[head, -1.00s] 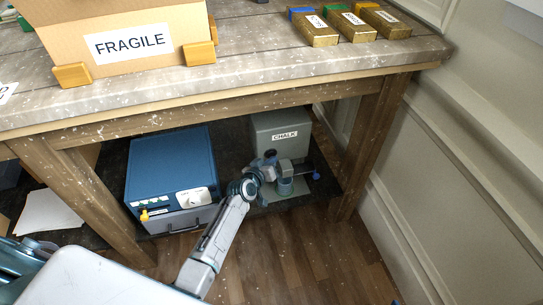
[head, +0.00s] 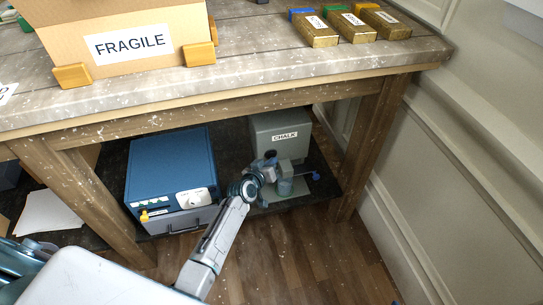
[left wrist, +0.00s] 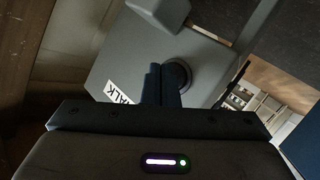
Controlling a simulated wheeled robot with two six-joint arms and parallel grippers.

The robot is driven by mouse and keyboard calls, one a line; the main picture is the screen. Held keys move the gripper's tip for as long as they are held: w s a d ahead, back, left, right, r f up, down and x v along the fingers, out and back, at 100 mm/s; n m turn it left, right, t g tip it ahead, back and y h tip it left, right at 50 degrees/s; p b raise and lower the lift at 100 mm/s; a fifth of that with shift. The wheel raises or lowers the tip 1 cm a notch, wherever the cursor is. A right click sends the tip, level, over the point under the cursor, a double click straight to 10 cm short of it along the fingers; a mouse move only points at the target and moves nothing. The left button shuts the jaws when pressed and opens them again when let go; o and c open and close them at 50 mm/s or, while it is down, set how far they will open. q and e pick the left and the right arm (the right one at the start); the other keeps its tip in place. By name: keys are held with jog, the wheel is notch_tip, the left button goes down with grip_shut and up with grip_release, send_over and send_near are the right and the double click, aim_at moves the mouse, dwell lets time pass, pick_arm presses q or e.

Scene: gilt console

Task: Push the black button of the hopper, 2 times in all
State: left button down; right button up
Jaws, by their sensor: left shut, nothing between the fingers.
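The hopper (head: 275,127) is a grey box labelled CHALK on the lower shelf under the table. In the left wrist view it shows at an angle (left wrist: 205,58), with its label partly covered. A dark round button (left wrist: 179,74) is on its face there. My left gripper (left wrist: 161,84) is shut and empty, its fingertips beside the button and overlapping its edge in the picture; I cannot tell whether they touch it. In the head view my left arm reaches under the table, its gripper (head: 294,171) in front of the hopper. My right gripper is not in view.
A blue box (head: 168,165) with a white dial stands left of the hopper on the shelf (head: 232,150). A table leg (head: 372,145) rises at right; the tabletop edge (head: 230,106) passes above. A FRAGILE carton (head: 125,42) and several brass blocks (head: 348,26) are on top.

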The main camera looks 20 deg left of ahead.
pick_arm(q)
jog(key=shift+s+d, duration=0.25)
jog(key=shift+s, duration=0.1)
jog(key=s+d, duration=0.1)
jog(key=s, duration=0.1)
jog(key=s+d+p, duration=0.1)
jog(key=s, duration=0.1)
jog(key=shift+d, duration=0.4)
dwell(2.4)
